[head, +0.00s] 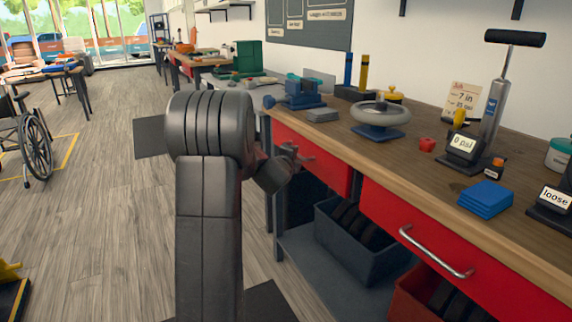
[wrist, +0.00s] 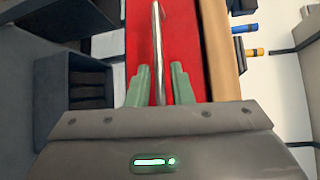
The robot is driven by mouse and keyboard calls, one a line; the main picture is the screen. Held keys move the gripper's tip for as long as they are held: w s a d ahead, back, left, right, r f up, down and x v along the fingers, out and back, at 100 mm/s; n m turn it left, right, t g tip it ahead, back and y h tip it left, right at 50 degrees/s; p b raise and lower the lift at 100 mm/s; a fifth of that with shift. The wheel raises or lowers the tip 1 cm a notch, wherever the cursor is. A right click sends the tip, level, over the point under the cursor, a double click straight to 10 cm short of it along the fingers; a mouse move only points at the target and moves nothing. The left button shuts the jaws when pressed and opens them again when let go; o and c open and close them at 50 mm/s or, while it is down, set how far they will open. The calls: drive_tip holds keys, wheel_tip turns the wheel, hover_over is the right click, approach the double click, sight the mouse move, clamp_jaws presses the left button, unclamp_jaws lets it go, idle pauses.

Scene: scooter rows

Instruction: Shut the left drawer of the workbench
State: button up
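The workbench (head: 330,130) has a wooden top and red drawers. The left drawer (head: 332,166) is partly hidden behind my gripper; I cannot tell from the head view how far out it stands. In the wrist view a red drawer front (wrist: 197,45) carries a metal bar handle (wrist: 158,35). My gripper (head: 298,156) is at the left drawer's front. In the wrist view its two green fingers (wrist: 160,70) stand open on either side of the bar, with a small gap on each side. The right drawer (head: 385,210) has a curved metal handle (head: 435,252).
On the bench stand a blue vise (head: 298,95), a valve wheel (head: 380,114), a pump (head: 490,110) and blue pads (head: 485,198). A grey bin (head: 345,245) and a red bin (head: 410,300) sit beneath. The floor (head: 90,210) to the left is largely clear.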

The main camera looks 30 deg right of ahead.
drive_tip(key=v, duration=0.9)
drive_tip(key=x, duration=1.3)
drive_tip(key=shift+w+d, duration=0.15)
drive_tip(key=shift+w, duration=0.1)
drive_tip(key=shift+f, duration=0.1)
drive_tip(key=shift+s, duration=0.1)
